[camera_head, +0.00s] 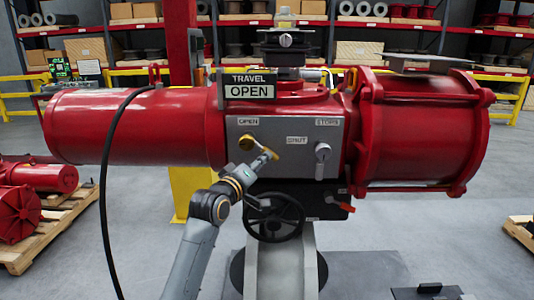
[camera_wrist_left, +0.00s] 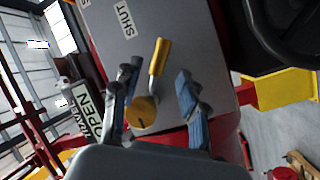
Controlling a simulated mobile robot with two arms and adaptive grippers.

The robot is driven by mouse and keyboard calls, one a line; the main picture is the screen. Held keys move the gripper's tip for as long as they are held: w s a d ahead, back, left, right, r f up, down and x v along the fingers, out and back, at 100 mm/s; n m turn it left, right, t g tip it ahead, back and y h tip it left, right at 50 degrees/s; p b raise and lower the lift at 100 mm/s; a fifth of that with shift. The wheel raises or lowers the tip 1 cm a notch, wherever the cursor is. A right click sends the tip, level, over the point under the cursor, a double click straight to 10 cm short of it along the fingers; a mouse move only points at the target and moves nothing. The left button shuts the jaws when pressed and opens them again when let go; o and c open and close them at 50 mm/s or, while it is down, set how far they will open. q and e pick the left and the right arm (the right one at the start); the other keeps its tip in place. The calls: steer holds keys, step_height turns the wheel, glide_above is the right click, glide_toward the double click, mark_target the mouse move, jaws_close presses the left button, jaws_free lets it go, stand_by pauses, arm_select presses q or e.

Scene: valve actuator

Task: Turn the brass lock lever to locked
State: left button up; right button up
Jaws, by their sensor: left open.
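The brass lock lever has a round brass hub (camera_head: 246,142) on the grey panel of the red actuator. Its arm points right and slightly down, toward the "SHUT" label (camera_head: 297,140), and its end is partly hidden by my left gripper. In the left wrist view the lever's yellow grip (camera_wrist_left: 160,55) and brass hub (camera_wrist_left: 142,112) lie between my fingers. My left gripper (camera_head: 264,156) is at the lever. Its two blue-padded fingers (camera_wrist_left: 156,92) are spread on either side of the lever, with gaps visible on both sides. My right gripper is not in view.
A grey knob (camera_head: 322,150) sits right of the lever under "STOPS". A black handwheel (camera_head: 275,217) is below, close to my left arm. A "TRAVEL OPEN" sign (camera_head: 248,87) stands above the panel. A black hose (camera_head: 103,190) hangs at left.

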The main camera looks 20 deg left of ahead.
mark_target(264, 149)
arm_select(q)
steer(key=shift+w+d+p, duration=0.2)
steer(key=shift+w+p, duration=0.1)
steer(key=shift+w, duration=0.95)
steer(key=shift+w+d+p, duration=0.15)
steer(key=shift+w+p, duration=0.1)
steer(key=shift+w, duration=1)
jaws_close()
